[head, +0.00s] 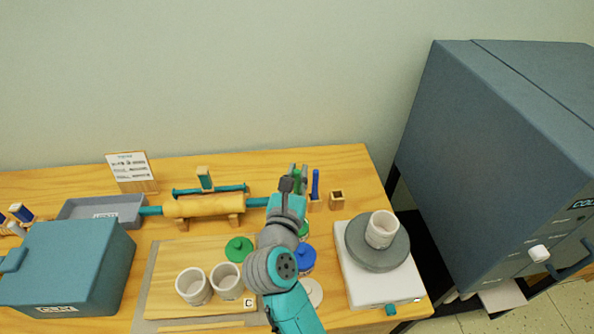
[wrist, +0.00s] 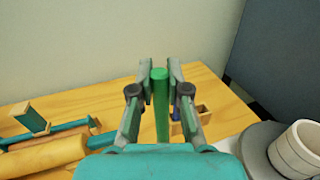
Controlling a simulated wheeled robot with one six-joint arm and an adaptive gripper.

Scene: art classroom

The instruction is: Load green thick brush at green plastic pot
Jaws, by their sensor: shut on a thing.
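My gripper (head: 298,172) is shut on the green thick brush (wrist: 161,105), whose green handle stands upright between the two fingers in the wrist view (wrist: 160,75). The brush's lower end is hidden behind my wrist. In the head view my gripper is over the back of the table, just left of a blue brush. The green plastic pot (head: 304,229) is partly hidden by my arm, nearer than the gripper. A green lid (head: 239,249) lies on the board to its left.
A blue brush (head: 315,184) stands in a wooden holder, with an empty-looking holder (head: 337,200) beside it. A blue pot (head: 303,259) sits by my arm. Two white cups (head: 194,288) stand left. A rolling pin (head: 205,205) and pottery wheel (head: 375,248) flank my arm.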

